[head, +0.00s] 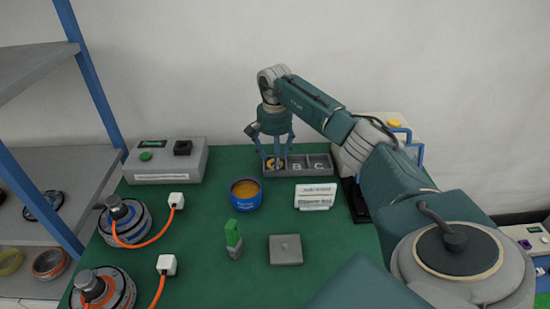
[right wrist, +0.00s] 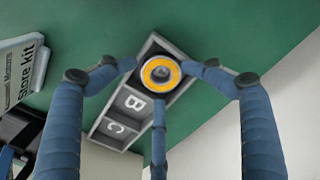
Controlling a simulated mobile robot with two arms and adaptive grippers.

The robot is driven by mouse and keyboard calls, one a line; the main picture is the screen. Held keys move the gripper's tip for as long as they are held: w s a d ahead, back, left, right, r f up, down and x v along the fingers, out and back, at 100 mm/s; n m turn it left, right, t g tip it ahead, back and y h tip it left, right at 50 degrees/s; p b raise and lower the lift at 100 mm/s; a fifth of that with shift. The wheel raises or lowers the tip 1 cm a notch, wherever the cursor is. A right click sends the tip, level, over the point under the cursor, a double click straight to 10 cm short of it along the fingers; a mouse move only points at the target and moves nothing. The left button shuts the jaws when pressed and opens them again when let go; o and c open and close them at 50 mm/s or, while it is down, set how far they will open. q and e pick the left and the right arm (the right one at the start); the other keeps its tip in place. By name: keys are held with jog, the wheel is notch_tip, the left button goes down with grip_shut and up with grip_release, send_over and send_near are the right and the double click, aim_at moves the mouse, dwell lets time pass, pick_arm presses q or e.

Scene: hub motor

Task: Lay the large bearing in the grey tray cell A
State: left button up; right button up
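The large bearing (right wrist: 161,74), an orange ring with a grey centre, lies in the end cell of the grey tray (head: 305,175), beside cells B and C. That cell's letter is covered. In the head view the bearing is partly hidden by my fingers. My right gripper (head: 276,157) points down over this cell. In the right wrist view the fingers of my right gripper (right wrist: 160,78) are spread around the bearing. The side fingertips look apart from it; the lower one is close to its edge, and contact is unclear. My left gripper is out of view.
A blue tin (head: 246,194) with orange contents and a white sign (head: 315,197) stand before the tray. A green object (head: 233,240) and a grey block (head: 286,250) stand nearer. Hub motors (head: 125,222) and a control box (head: 166,161) are at left.

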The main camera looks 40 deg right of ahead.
jog(key=shift+s+a+f, duration=0.15)
jog(key=shift+s+f, duration=0.1)
jog(key=shift+f, duration=0.1)
jog(key=shift+r+p, duration=0.45)
jog(key=shift+r, duration=0.2)
notch_tip(320, 180, up, 12)
jog(key=p, duration=0.9)
jog(key=shift+w+d, duration=0.2)
jog(key=shift+w, duration=0.05)
